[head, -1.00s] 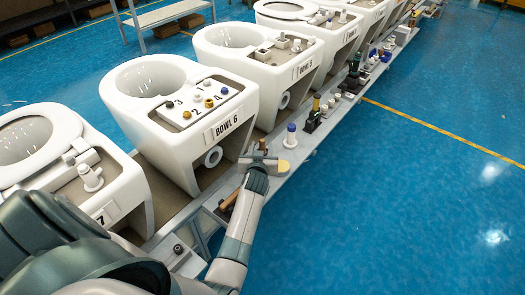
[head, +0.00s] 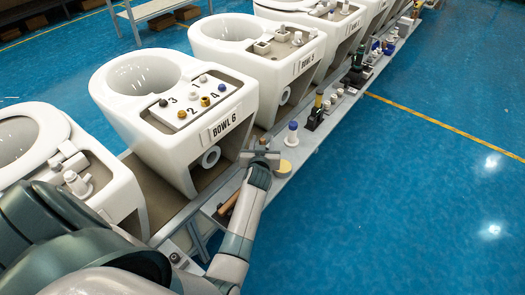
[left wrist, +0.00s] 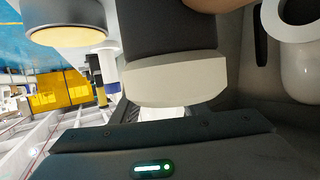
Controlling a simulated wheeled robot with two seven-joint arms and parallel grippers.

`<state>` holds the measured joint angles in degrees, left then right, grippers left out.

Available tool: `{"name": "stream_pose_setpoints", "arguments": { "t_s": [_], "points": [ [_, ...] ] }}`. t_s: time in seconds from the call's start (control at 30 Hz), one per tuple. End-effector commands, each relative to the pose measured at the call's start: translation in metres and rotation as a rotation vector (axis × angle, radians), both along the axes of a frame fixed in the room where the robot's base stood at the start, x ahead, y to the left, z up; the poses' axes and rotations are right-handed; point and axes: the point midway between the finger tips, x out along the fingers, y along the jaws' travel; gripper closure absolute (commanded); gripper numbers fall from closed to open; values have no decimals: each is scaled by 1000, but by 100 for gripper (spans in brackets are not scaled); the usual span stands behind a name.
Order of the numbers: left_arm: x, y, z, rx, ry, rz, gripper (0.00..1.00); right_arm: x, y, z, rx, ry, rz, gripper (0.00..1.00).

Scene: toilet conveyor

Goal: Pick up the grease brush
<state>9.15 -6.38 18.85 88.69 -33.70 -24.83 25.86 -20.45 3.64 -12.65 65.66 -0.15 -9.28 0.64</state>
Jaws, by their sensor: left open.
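My left gripper (head: 260,158) is open and empty, over the grey side ledge just right of the BOWL 6 unit. A wooden-handled tool (head: 227,204), perhaps the grease brush, lies on the ledge beside my left forearm, which partly hides it. I cannot make out bristles. In the left wrist view, a dark finger with a pale tip (left wrist: 175,80) fills the middle, and a brown rounded surface (left wrist: 205,4) shows at the top edge. It may be part of the wooden handle. My right gripper is not in view.
A yellow-topped round piece (head: 285,167) and a blue-capped white bottle (head: 291,134) stand close right of my gripper. A dark tool with a yellow top (head: 318,108) is farther along the ledge (head: 305,148). The BOWL 6 unit (head: 232,98) stands close left. Blue floor is clear at right.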

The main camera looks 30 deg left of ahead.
Motion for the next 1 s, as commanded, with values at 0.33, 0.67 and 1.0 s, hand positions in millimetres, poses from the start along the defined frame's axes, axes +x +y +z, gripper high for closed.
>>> {"name": "stream_pose_setpoints", "arguments": {
  "t_s": [0.33,0.67,1.0],
  "points": [
    [0,0,0,0,-1,0,100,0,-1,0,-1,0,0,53],
    [2,1,6,0,-1,-1,100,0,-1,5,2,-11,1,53],
    [10,6,29,1,-1,-4,100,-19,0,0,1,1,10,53]
  ]
}}
